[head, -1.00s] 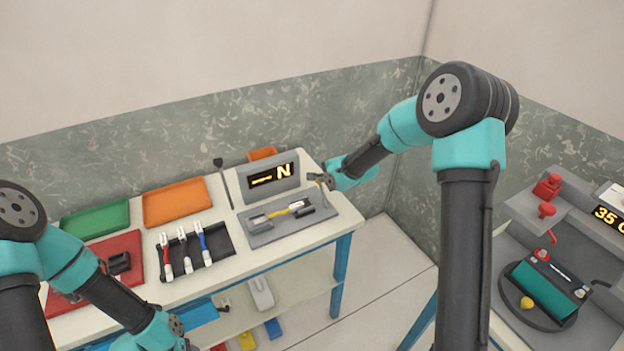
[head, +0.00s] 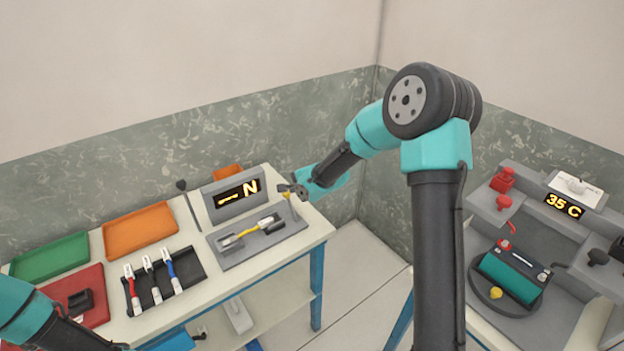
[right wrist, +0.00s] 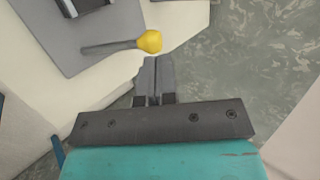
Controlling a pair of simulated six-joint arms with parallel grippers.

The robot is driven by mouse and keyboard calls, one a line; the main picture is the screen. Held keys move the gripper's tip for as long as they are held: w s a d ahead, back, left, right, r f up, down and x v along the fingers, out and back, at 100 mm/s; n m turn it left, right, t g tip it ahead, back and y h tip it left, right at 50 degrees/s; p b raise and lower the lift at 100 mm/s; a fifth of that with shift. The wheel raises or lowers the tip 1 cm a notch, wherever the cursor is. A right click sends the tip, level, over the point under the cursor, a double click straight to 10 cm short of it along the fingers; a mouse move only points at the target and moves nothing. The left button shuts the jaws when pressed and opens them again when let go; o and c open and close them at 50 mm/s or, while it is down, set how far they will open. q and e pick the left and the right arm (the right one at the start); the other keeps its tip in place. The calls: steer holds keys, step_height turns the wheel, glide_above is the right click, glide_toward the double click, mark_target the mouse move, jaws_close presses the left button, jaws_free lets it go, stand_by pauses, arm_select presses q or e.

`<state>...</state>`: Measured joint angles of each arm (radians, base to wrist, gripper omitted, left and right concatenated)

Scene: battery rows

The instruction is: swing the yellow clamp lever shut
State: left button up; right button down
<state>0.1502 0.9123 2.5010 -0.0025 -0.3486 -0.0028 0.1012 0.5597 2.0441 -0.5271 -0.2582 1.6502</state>
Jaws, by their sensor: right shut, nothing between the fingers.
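The clamp lever is a grey rod with a yellow knob (right wrist: 150,41) in the right wrist view, where it lies over the edge of a grey plate. In the head view the lever (head: 292,207) rises from the right end of the grey plate (head: 232,258), its top partly behind my gripper. My right gripper (head: 298,190) is shut and empty beside the knob. In the right wrist view its fingertips (right wrist: 157,60) are just below the knob, with a small gap seeming to show. My left gripper is out of view.
A grey display (head: 222,211) stands behind the plate. A black holder with several coloured tools (head: 149,279), an orange tray (head: 140,228) and a green tray (head: 50,257) are to its left. A second bench with a battery (head: 511,276) stands at the right.

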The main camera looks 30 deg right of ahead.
steer(key=v, duration=1.1)
steer(key=shift+w+r, duration=0.15)
steer(key=shift+r, duration=0.35)
steer(key=s+a+f+n+g, duration=0.1)
steer(key=s+a+f+n, duration=0.1)
steer(key=f, duration=0.4)
steer(key=s+a+f+n+g, duration=0.1)
steer(key=s+f, duration=0.1)
steer(key=f, duration=0.4)
steer(key=s+a+f+n+g, duration=0.3)
steer(key=s+f+n, duration=0.2)
steer(key=s+f, duration=0.5)
steer(key=s+a+f+n+g, duration=0.3)
steer(key=s+a+f+n, duration=0.1)
steer(key=s+f, duration=0.6)
steer(key=shift+s+a+f+n, duration=0.2)
steer(key=shift+s+f+n, duration=0.15)
steer(key=shift+f+n, duration=0.3)
